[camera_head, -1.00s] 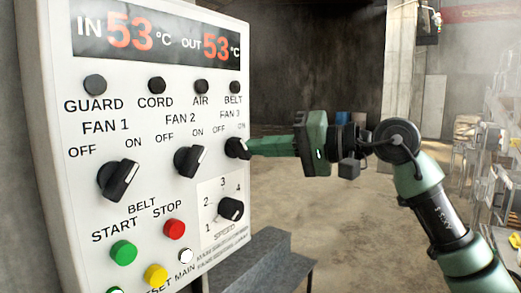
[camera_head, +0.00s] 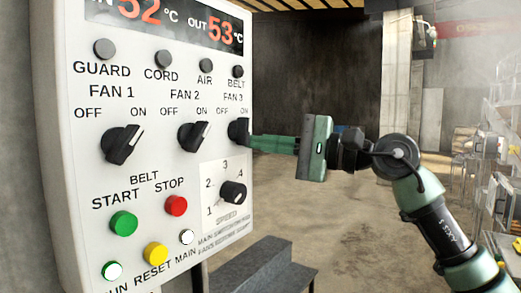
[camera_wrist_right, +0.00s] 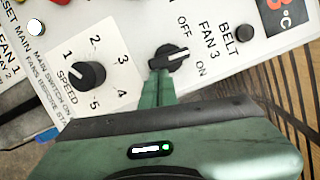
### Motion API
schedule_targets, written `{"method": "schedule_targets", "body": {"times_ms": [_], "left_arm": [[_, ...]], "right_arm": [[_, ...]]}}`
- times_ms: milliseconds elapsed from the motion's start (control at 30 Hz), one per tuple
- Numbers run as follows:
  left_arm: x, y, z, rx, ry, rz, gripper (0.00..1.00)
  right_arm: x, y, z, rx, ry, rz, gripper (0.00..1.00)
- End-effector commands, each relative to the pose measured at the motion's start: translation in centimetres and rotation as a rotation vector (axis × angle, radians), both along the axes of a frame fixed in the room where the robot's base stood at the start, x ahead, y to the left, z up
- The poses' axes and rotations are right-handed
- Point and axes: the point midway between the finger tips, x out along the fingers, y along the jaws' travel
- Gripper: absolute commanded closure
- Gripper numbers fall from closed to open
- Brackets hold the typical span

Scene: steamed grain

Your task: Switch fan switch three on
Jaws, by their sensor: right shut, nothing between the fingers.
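The fan 3 switch (camera_head: 238,131) is a black rotary knob on the white control panel, below the FAN 3, OFF and ON labels. In the right wrist view the knob (camera_wrist_right: 170,58) has a white pointer line lying between the OFF and ON labels. My right gripper (camera_head: 252,141) is shut and empty, its fingertips at the right side of the knob in the head view. In the wrist view the fingertips (camera_wrist_right: 157,80) are right at the knob's lower edge; I cannot tell whether they touch. My left gripper is not in view.
The fan 1 knob (camera_head: 122,144) and fan 2 knob (camera_head: 193,136) point towards ON. The speed knob (camera_head: 233,192), green start button (camera_head: 124,223) and red stop button (camera_head: 176,205) sit below. A grey metal structure (camera_head: 262,265) stands under the panel.

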Motion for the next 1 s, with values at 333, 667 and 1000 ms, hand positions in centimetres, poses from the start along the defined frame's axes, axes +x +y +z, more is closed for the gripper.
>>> {"method": "schedule_targets", "body": {"times_ms": [333,667,1000], "left_arm": [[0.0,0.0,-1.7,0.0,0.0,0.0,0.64],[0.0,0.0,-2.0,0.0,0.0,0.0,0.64],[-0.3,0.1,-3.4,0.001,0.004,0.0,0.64]], "right_arm": [[0.0,0.0,-0.6,0.134,0.181,0.0,1.0],[-0.1,0.1,-0.6,0.136,0.185,0.0,1.0],[-0.3,-0.7,-1.9,0.136,0.186,-0.001,1.0]]}}
